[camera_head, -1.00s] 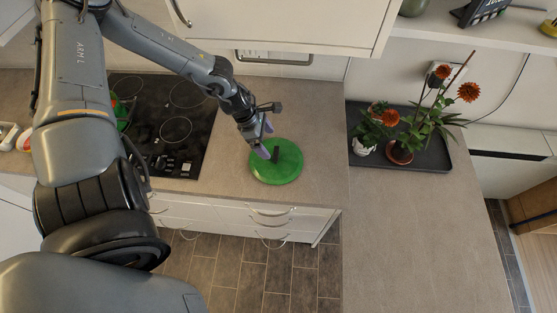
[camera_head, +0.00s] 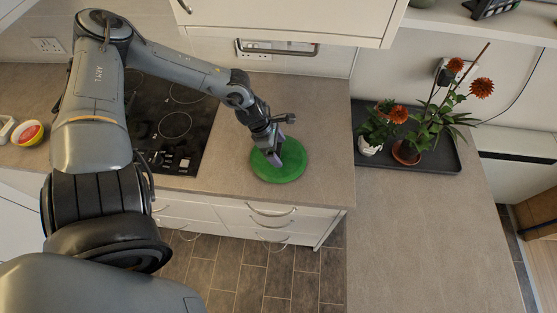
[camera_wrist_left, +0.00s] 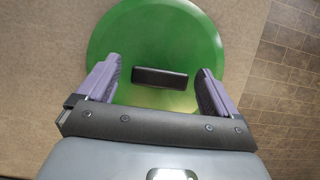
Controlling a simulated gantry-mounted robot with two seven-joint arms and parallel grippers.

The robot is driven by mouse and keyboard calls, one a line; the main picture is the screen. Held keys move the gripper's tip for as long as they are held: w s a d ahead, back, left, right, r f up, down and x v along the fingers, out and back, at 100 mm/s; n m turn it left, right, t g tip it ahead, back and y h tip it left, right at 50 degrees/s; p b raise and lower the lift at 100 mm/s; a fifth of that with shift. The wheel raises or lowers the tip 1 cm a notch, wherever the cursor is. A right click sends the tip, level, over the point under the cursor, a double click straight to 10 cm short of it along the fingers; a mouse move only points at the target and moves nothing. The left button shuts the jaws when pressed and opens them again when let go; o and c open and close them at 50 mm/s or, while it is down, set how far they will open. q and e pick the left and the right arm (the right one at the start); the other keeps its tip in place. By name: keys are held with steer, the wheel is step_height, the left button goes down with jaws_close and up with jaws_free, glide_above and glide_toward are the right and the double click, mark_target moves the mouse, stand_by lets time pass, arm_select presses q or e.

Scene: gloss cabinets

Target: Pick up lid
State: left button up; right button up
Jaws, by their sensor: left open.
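The lid (camera_head: 291,172) is a round green disc with a black bar handle, lying flat on the counter right of the hob. It fills much of the left wrist view (camera_wrist_left: 155,35), where its black handle (camera_wrist_left: 160,77) lies crosswise. My left gripper (camera_head: 277,154) is over the lid. In the left wrist view its two purple-grey fingers (camera_wrist_left: 157,88) are apart, one on each side of the handle, with gaps between them and its ends. In the head view the gripper hides the handle and part of the lid. My right gripper is not in view.
The black hob (camera_head: 168,120) lies left of the lid. A dark tray (camera_head: 436,157) with potted plants stands to the right. A bowl (camera_head: 28,133) sits at the far left. An overhead cabinet (camera_head: 290,18) hangs behind. The counter's front edge is close to the lid.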

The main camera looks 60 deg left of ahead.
arm_select(q)
steer(key=shift+d+f, duration=0.1)
steer(key=shift+f, duration=0.25)
steer(key=shift+w+r, duration=0.1)
steer(key=shift+c, duration=0.2)
steer(key=c, duration=1.4)
